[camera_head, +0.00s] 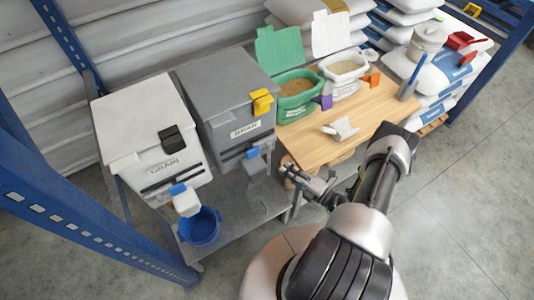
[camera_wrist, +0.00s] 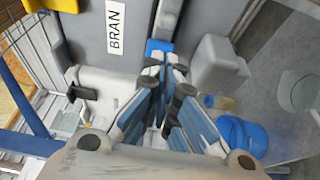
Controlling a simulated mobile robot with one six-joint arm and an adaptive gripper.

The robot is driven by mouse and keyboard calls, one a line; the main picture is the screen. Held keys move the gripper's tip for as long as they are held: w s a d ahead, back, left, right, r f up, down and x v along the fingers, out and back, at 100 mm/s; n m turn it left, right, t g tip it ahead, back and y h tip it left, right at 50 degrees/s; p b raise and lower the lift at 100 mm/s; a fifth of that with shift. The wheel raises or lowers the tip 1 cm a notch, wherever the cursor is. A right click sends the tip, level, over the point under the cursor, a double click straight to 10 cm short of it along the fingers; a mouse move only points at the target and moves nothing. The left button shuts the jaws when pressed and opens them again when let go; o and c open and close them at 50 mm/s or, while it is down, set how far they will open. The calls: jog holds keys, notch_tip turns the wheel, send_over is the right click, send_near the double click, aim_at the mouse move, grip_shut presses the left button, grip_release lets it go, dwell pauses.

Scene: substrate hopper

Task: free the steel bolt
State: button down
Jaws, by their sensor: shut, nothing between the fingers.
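I cannot pick out a steel bolt in either view. The grey hopper (camera_head: 228,110) stands left of the wooden bench, with a blue tab (camera_head: 253,153) low on its front. In the wrist view its label reads BRAN (camera_wrist: 115,28), and the blue tab (camera_wrist: 158,47) lies just beyond my fingertips. My gripper (camera_head: 291,172) is shut and empty, in front of and to the right of the grey hopper's spout. In the wrist view the closed fingers (camera_wrist: 168,66) hide part of the hopper's lower front.
The white GRAIN hopper (camera_head: 140,125) is at left, above a blue bucket (camera_head: 199,228). Blue posts flank the scene. Right-hand floor is clear.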

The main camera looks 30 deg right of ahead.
aim_at(269, 148)
jog(key=b+x, duration=0.1)
jog(key=x, duration=0.9)
dwell(0.3)
jog(key=d+b, duration=0.2)
jog(key=d, duration=0.1)
jog(key=shift+w+d, duration=0.1)
